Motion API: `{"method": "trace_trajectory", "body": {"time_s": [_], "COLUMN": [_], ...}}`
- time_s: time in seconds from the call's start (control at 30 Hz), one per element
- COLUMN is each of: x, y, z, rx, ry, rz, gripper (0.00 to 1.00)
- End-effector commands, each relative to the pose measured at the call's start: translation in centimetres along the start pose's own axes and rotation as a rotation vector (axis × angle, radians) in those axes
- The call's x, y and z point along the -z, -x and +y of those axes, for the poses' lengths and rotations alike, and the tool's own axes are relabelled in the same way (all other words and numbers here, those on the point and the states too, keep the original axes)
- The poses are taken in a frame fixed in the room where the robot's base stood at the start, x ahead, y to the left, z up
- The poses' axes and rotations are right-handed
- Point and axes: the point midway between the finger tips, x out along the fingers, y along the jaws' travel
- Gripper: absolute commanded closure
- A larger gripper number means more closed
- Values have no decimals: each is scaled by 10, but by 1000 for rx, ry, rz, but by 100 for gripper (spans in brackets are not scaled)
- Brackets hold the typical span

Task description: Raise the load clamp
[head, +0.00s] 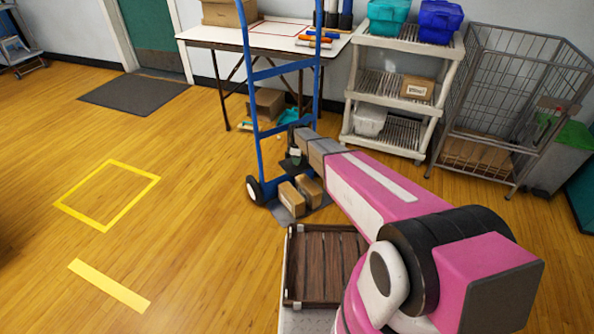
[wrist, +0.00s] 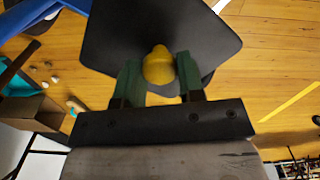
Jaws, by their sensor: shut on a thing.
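The blue hand truck (head: 257,130) stands upright ahead of me. Two small cardboard boxes (head: 291,199) are at its foot, on a dark plate. My gripper (head: 293,154) is at the hand truck, above the boxes, partly hidden by my arm. In the wrist view my gripper (wrist: 159,76) has its green fingers shut on a yellow knob (wrist: 158,64). A broad black plate (wrist: 115,35) lies right behind the knob; it appears to be the load clamp. I cannot tell how the knob joins it. The load clamp is not clear in the head view.
A table (head: 262,42) and a white shelf rack (head: 388,90) stand behind the hand truck, with a wire cage cart (head: 510,110) at right. A slatted wooden tray (head: 303,292) is close in front of me. The floor at left is open, with a yellow tape square (head: 82,215).

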Motion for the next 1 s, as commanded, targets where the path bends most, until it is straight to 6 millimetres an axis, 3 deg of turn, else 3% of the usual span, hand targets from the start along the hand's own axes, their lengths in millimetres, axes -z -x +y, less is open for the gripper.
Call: {"method": "trace_trajectory", "body": {"time_s": [0.1, 0.3, 0.8, 0.83, 0.9, 1.0], "x": [0, 0, 0, 0, 0, 0], "y": [29, 55, 65, 65, 64, 64], "z": [-1, -1, 0, 0, 0, 0], "rx": [-2, -1, -1, -1, -1, -1], "ry": [0, 0, 0, 0, 0, 0], "rz": [1, 1, 1, 1, 1, 1], "gripper": [100, 100, 100, 55, 40, 40]}}
